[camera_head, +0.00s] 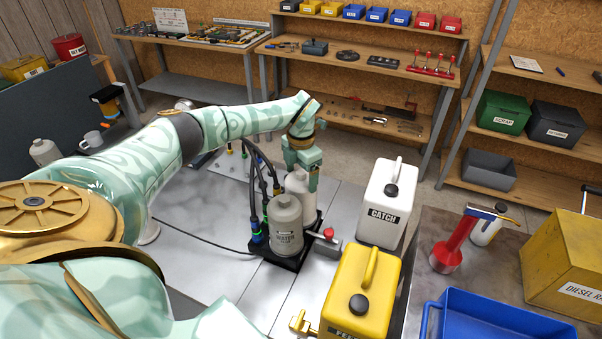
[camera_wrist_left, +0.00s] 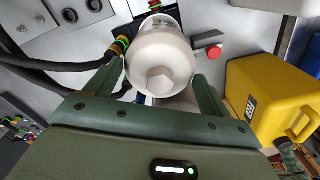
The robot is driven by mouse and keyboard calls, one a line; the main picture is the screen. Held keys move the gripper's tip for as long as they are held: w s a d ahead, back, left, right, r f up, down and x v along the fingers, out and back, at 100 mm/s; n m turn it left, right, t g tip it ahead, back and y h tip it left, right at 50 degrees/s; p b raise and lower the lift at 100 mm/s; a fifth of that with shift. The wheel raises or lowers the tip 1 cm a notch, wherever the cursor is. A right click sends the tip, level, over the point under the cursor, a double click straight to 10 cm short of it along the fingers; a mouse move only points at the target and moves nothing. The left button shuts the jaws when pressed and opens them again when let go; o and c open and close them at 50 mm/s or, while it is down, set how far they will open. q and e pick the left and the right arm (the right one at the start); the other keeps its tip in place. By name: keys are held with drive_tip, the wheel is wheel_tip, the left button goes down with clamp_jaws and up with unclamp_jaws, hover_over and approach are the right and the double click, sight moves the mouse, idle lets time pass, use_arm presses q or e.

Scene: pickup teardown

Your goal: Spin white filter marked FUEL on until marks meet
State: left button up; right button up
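The white filter (camera_head: 298,184) stands upright just behind a grey, labelled filter (camera_head: 287,226) on a black base (camera_head: 277,256). In the left wrist view its domed end with a hex nut (camera_wrist_left: 160,78) faces the camera. My left gripper (camera_head: 301,165) comes down over it from above. Its two fingers (camera_wrist_left: 158,72) lie along opposite sides of the filter, with no clear gap at the tips, so it looks shut on the filter. I cannot make out the alignment marks. My right gripper is not in view.
Black hoses (camera_head: 256,185) run close left of the filters. A white CATCH can (camera_head: 387,203) and yellow can (camera_head: 361,292) stand to the right. The bench left of the hoses is mostly clear.

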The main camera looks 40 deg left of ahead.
use_arm(q)
drive_tip(key=shift+s, duration=0.1)
drive_tip(key=c, duration=1)
drive_tip(key=shift+s+d+f, duration=0.1)
drive_tip(key=shift+c, duration=0.9)
